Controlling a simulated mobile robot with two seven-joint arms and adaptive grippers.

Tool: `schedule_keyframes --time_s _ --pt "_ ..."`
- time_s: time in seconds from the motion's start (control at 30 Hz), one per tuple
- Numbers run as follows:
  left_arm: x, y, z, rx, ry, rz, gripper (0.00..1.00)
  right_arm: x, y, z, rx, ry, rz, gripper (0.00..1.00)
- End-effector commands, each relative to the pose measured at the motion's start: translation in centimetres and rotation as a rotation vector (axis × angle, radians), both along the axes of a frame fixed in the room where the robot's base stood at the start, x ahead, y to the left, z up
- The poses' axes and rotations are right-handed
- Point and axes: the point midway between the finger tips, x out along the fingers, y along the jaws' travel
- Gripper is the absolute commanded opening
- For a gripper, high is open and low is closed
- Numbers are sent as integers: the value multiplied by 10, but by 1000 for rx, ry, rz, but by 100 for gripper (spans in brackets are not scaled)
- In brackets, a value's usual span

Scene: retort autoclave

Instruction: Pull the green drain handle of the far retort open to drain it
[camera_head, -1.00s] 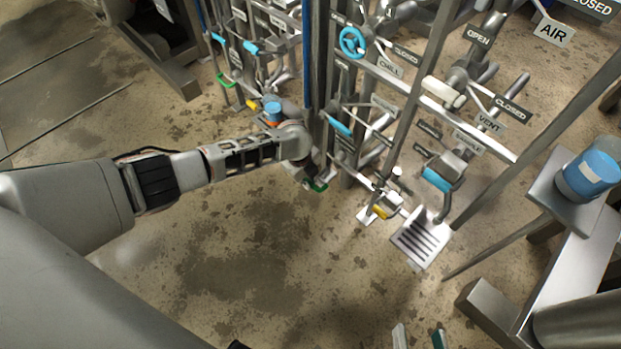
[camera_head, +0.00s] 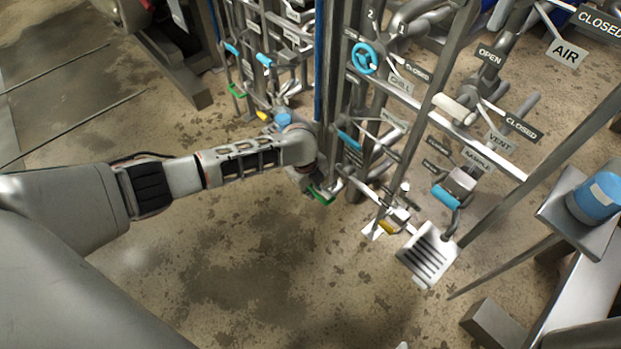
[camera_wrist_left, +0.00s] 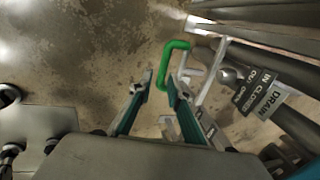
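A green U-shaped drain handle (camera_head: 321,196) sits low on the nearer pipe rack, beside my left wrist. In the left wrist view the green handle (camera_wrist_left: 177,46) has one leg reaching down between my left gripper's (camera_wrist_left: 160,80) two fingertips. The fingers are apart, one on each side of that leg, with no clear grip on it. A grey DRAIN tag (camera_wrist_left: 262,97) stands right of the handle. In the head view my left gripper's fingers are mostly hidden by the wrist. Another green handle (camera_head: 237,91) hangs on the rack farther left.
The pipe rack carries a blue wheel (camera_head: 365,59), a cream handle (camera_head: 453,109) and a light-blue handle (camera_head: 445,197). A blue cylinder (camera_head: 594,198) stands at the right. The floor before the rack is clear.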

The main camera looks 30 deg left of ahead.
Motion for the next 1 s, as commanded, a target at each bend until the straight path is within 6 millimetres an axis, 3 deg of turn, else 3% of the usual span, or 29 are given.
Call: schedule_keyframes --time_s 0.2,0.43,0.6,1.0 --pt "-7 2 38 -2 -3 -2 18 0 0 0 -1 0 0 39" --pt "-13 5 69 0 -1 -2 18 0 0 0 -1 0 0 39" --pt "-15 5 78 -1 0 -1 18 0 0 0 -1 0 0 39" --pt "-15 5 79 0 0 -1 18 0 0 0 -2 -1 1 39"
